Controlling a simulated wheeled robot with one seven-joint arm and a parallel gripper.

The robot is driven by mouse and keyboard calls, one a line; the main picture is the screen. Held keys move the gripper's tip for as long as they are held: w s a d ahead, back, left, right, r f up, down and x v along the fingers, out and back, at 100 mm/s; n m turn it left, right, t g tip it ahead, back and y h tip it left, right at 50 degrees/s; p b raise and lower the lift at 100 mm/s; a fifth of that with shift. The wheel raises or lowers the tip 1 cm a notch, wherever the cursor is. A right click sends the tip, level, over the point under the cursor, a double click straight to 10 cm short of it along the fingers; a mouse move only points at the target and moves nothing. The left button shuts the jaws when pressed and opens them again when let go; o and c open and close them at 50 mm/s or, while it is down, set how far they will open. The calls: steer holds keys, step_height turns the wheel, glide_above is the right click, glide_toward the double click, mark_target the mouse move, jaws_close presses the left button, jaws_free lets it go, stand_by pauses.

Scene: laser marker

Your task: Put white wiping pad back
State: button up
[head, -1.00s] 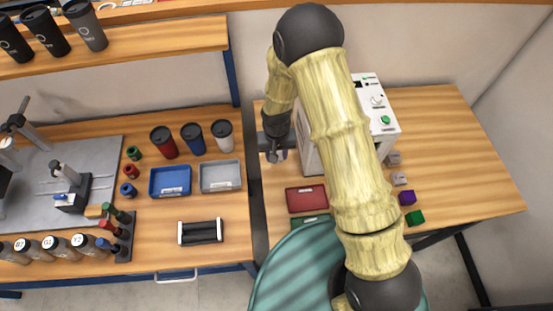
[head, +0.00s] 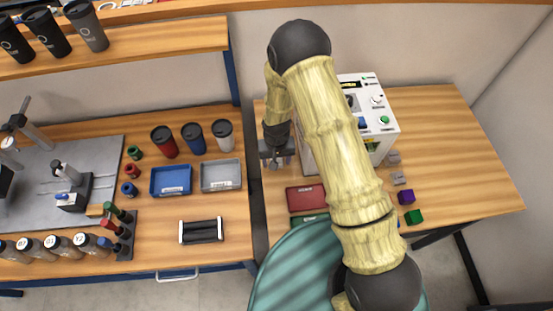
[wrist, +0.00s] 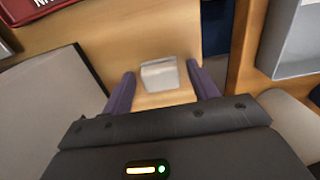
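The white wiping pad (wrist: 160,74) is a small pale block on the wooden table in the wrist view. It lies between the purple fingers of my gripper (head: 277,163), near their tips. The fingers are spread apart, with a visible gap on each side of the pad. I cannot tell how far above the table the fingertips are. In the head view my gripper points down at the left side of the right table, beside the white marking machine (head: 384,142). The pad is not clearly made out there.
A red tray (head: 305,197) lies in front of the gripper, with a green tray partly hidden behind my arm. A grey tray (head: 221,176) and a blue tray (head: 171,181) stand on the left table, across the gap. Several cups stand behind them.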

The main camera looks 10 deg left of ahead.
step_height(320, 180, up, 12)
steer(key=b, duration=0.2)
steer(key=shift+r, duration=0.15)
stand_by(0.5)
stand_by(0.5)
